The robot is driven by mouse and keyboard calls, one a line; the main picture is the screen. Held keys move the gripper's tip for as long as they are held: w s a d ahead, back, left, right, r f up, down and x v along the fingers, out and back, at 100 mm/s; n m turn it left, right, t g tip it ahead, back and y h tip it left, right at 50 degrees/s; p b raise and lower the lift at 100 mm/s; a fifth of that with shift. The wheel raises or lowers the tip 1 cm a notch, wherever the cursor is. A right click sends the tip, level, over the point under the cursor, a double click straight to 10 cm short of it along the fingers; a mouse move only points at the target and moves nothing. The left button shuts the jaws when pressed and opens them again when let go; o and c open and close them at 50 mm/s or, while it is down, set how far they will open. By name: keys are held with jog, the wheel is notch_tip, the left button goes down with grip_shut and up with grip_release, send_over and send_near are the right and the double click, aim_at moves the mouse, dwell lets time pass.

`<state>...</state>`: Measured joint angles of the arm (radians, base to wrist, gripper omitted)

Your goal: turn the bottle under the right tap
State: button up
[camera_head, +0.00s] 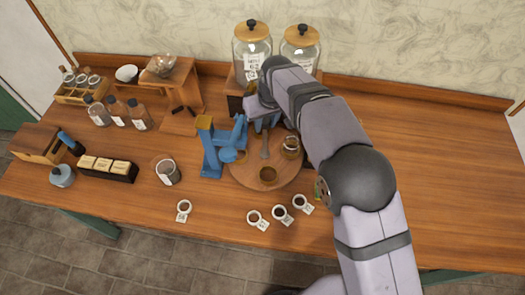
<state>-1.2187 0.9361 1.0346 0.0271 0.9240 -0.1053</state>
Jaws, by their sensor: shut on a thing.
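Two glass jars with wooden lids, the left one (252,57) and the right one (301,50), stand raised at the back of the table. Their taps are not clearly visible; my arm covers the area in front of the right jar. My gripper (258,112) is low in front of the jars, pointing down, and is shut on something. The held thing is almost wholly hidden by my wrist, so the bottle's shape and tilt cannot be made out.
A round wooden board (245,175) with small jars lies just in front of my gripper. A blue stand (210,155) is close on its left. Brown bottles (139,115) and a wooden shelf (180,80) are left. The table's right side is clear.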

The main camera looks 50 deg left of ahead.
jog(key=shift+s+a+r, duration=0.15)
jog(key=shift+a, duration=0.05)
jog(key=n+p, duration=0.1)
jog(key=n, duration=0.2)
jog(key=shift+g, duration=0.4)
jog(key=shift+n+g, duration=0.4)
jog(key=shift+n, duration=1.1)
jog(key=shift+m, duration=0.3)
jog(key=o, duration=1.7)
jog(key=shift+s, duration=0.15)
jog(key=shift+o, duration=1.3)
jog(key=shift+w+f, duration=0.2)
jog(key=shift+d, duration=0.1)
jog(key=shift+s+f, duration=0.1)
jog(key=shift+s, duration=0.1)
